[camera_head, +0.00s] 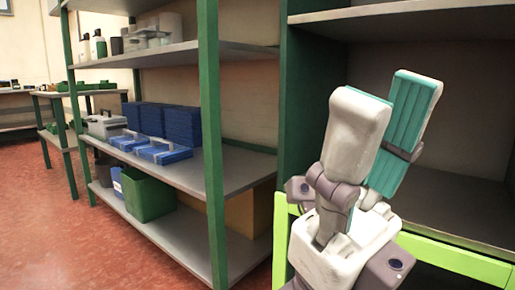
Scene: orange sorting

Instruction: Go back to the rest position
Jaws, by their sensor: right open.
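My right gripper (385,105) is in the right half of the head view, pointing upward. Its two fingers, white-backed with teal inner pads, are apart, and nothing shows between them. It is in front of the dark shelf unit at the right and hides part of it. My left gripper is not in the view. No oranges are visible.
A green-posted shelf rack (212,150) stands at the middle left, holding blue bins (182,126) and a green bin (148,196). A shelf unit with a lime-green front edge (455,258) is close at right. Red floor (60,240) is clear at left.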

